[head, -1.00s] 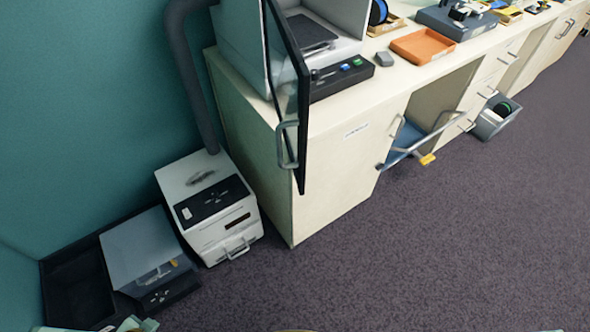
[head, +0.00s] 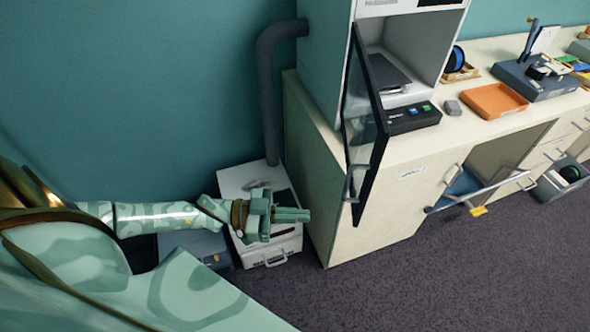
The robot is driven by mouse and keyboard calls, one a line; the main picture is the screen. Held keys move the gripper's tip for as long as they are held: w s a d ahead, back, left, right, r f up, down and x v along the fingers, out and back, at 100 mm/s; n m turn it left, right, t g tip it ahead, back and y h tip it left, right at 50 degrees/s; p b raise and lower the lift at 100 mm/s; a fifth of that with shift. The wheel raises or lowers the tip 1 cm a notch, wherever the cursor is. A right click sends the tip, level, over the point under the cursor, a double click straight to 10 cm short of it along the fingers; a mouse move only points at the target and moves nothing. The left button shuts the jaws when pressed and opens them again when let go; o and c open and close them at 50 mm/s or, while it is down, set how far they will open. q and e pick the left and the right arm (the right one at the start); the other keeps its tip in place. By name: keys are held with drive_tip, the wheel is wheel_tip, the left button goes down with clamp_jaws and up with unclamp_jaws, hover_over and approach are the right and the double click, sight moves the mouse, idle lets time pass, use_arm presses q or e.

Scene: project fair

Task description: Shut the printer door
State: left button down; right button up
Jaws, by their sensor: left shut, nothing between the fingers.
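The printer (head: 322,75) is a pale cabinet on the cream counter at the top middle of the head view. Its dark-framed glass door (head: 362,120) stands open, swung out towards me past the counter's front edge. A grey bar handle (head: 350,182) is on the door's lower part. Inside the printer is a dark build plate (head: 389,72). My left gripper (head: 306,214) is shut and empty, left of and below the door handle, apart from it, in front of the white floor unit. My right gripper is not in view.
A white box unit (head: 240,180) and a grey box (head: 195,246) stand on the floor at left, partly behind my left arm.

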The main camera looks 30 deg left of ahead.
sight(357, 216)
use_arm(q)
drive_tip(key=x, duration=1)
drive_tip(key=shift+r+p, duration=0.1)
drive_tip(key=shift+p, duration=0.3)
